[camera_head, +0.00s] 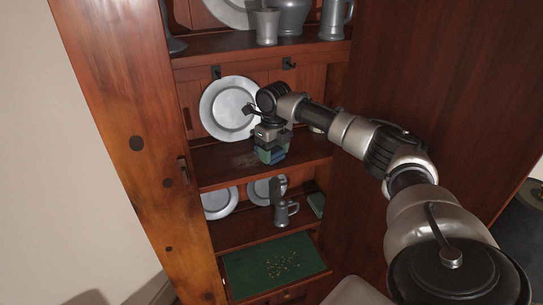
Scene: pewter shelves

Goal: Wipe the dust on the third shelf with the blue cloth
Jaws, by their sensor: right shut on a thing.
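My right gripper (270,146) reaches into the cabinet from the right, pointing down over the middle shelf (220,167). It is shut on a folded cloth (272,156), which shows blue with a greenish side. The cloth is at the shelf board; whether it touches the wood I cannot tell. A faint greyish patch, perhaps dust (241,160), shows on the board left of the cloth. The gripper and cloth hide part of the shelf behind them. My left gripper is not in view.
A large pewter plate (227,108) leans behind the gripper. Pewter vessels (266,27) stand on the shelf above. Below are plates (220,203), a tankard (284,212) and a green block (317,204). A green surface with yellowish specks (250,268) lies at the bottom. Wooden side panels flank the shelves.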

